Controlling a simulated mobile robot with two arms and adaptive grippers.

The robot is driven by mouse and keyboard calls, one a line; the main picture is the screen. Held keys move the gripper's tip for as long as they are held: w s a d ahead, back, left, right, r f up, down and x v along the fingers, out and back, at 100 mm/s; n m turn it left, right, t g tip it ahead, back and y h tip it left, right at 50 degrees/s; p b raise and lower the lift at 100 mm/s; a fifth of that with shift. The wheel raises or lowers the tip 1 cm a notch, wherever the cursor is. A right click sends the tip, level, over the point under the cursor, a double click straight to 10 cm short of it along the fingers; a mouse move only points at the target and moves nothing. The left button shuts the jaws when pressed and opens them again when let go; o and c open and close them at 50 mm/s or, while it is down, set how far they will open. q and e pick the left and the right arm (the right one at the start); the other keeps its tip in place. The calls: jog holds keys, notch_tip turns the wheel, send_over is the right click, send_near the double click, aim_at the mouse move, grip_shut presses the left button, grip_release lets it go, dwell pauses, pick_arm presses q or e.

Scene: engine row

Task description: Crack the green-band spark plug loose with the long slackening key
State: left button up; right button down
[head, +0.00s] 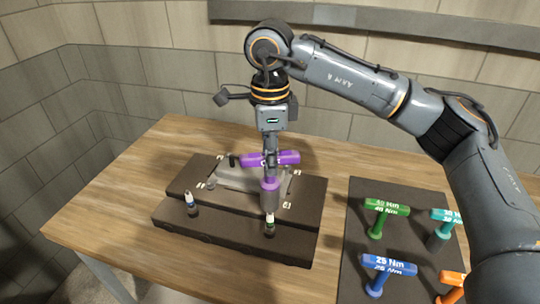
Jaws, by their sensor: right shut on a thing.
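My right gripper (269,158) points straight down over the engine block and is shut on the handle of a purple T-handled key (289,157). The key's shaft and grey socket hang upright below the handle. The green-band spark plug (269,224) stands upright at the front right of the dark engine block (235,237). The socket's lower end is close to the top of this plug; I cannot tell whether it touches it or is seated on it. My left gripper is not in view.
Another spark plug, with a blue band (191,203), stands at the left of the block. On a dark mat (352,240) at right are a green key (386,208), a blue key (388,264), a teal key (441,231) and an orange key (452,283). Bare wooden table (120,203) lies left.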

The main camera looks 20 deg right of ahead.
aim_at(270, 189)
jog(key=shift+f+b, duration=3.15)
jog(key=shift+f, duration=0.9)
jog(key=shift+f+b, duration=0.25)
jog(key=shift+b, duration=0.05)
jog(key=shift+s+a, duration=0.15)
jog(key=shift+s, duration=0.1)
jog(key=shift+w+b, duration=0.2)
jog(key=shift+b, duration=0.1)
